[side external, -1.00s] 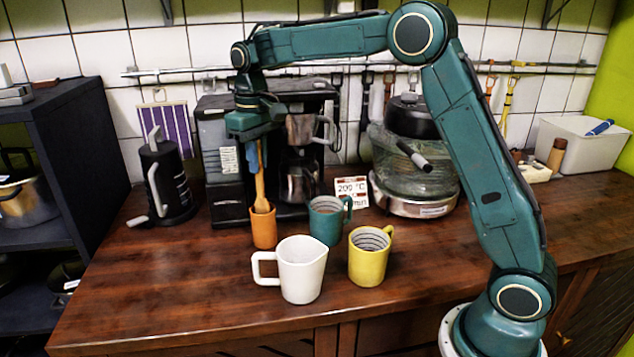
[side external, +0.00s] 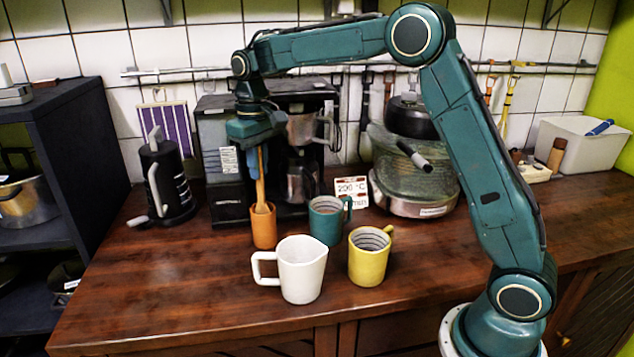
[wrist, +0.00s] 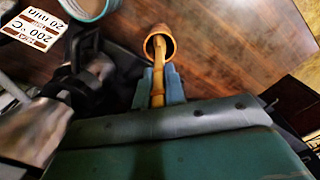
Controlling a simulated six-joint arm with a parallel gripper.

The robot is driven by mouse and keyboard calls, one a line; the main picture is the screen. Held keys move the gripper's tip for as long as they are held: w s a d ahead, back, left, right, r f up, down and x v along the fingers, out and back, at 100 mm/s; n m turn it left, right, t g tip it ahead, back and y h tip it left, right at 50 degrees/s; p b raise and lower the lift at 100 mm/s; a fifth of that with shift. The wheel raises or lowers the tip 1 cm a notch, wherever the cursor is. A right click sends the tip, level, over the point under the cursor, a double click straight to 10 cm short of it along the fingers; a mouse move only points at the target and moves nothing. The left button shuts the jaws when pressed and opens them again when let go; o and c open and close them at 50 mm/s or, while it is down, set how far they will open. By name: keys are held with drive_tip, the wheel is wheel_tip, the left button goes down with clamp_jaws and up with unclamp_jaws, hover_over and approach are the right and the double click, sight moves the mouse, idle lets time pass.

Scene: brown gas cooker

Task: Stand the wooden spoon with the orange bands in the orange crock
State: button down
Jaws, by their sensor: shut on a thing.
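The orange crock (side external: 263,228) stands upright on the counter, left of the teal mug; it also shows in the wrist view (wrist: 150,47). The wooden spoon (side external: 260,188) points down, with its broad end at the crock's mouth and its lower tip inside, hidden by the wall. The spoon also shows in the wrist view (wrist: 158,75). My gripper (side external: 258,158) is above the crock and shut on the spoon's handle; its fingers flank the handle in the wrist view (wrist: 160,88). I cannot make out the orange bands.
A white jug (side external: 301,270), a yellow mug (side external: 369,258) and a teal mug (side external: 326,222) stand close to the right of the crock. A coffee machine (side external: 228,178) is behind it, and a black kettle (side external: 168,182) is to the left. The counter at front left is clear.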

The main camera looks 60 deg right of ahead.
drive_tip(key=shift+f, duration=2.05)
idle(0.9)
drive_tip(key=c, duration=1.4)
unclamp_jaws()
drive_tip(key=shift+o, duration=0.5)
drive_tip(key=o, duration=0.5)
drive_tip(key=shift+r, duration=0.15)
drive_tip(key=shift+r, duration=3.85)
